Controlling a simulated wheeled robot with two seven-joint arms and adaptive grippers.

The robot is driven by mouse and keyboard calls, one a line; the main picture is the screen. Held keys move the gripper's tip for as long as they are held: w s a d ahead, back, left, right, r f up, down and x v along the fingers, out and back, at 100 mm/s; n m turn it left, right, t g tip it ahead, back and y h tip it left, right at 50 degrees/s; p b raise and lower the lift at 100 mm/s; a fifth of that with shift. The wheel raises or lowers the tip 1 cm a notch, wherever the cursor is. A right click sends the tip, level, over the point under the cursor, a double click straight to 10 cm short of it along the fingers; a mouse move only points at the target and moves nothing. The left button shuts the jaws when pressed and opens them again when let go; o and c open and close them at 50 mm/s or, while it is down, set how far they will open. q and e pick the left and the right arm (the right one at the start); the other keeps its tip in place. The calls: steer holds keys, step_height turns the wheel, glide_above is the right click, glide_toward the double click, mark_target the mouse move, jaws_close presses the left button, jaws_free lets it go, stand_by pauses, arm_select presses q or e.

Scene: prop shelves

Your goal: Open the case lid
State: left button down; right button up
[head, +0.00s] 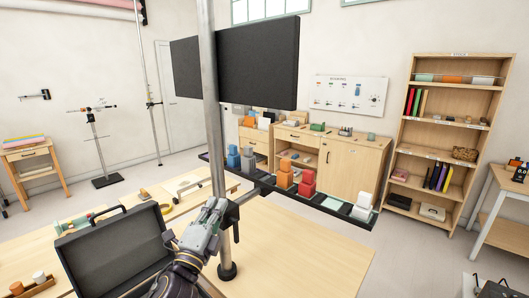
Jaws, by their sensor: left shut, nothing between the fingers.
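The dark grey case (112,250) is at the lower left on the light wood table. Its lid stands raised and tilted, with its inner panel towards me and a black handle on its upper edge. The lower part of the case is mostly cut off by the bottom of the picture. My left gripper (232,212) is to the right of the lid, apart from it, beside a metal post. It is shut and empty. My right gripper is not in view.
The metal post (214,130) rises from the table and carries a black panel (236,65). Wooden items and a small tray (36,285) lie left of and behind the case. The table's right part (300,255) is clear. Cabinets and a bookshelf (443,140) stand behind.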

arm_select(q)
steer(key=s+a+f+n+g+y, duration=0.2)
steer(key=a+f+n+g, duration=0.15)
steer(key=f, duration=0.25)
steer(key=s+a+f+n+g+y, duration=0.2)
steer(key=f+n, duration=0.3)
steer(key=f, duration=0.2)
steer(key=s+a+f+n+g+y, duration=0.2)
steer(key=a+f+n, duration=0.15)
steer(key=f, duration=0.25)
steer(key=s+f+n+g+h, duration=0.1)
steer(key=s+f+n+g, duration=0.35)
steer(key=s+f, duration=0.45)
steer(key=s+f+n+g, duration=0.3)
steer(key=s+f+g, duration=0.35)
steer(key=s, duration=0.45)
step_height(320, 180, down, 33)
steer(key=s, duration=0.3)
steer(key=s+a+f, duration=0.2)
steer(key=s+f, duration=0.8)
steer(key=s, duration=0.1)
steer(key=s+a+f+g, duration=0.1)
steer(key=s+a+f, duration=0.1)
steer(key=s+f, duration=0.7)
steer(key=shift+s+a+f, duration=0.15)
steer(key=shift+s+f, duration=0.2)
steer(key=shift+s, duration=0.55)
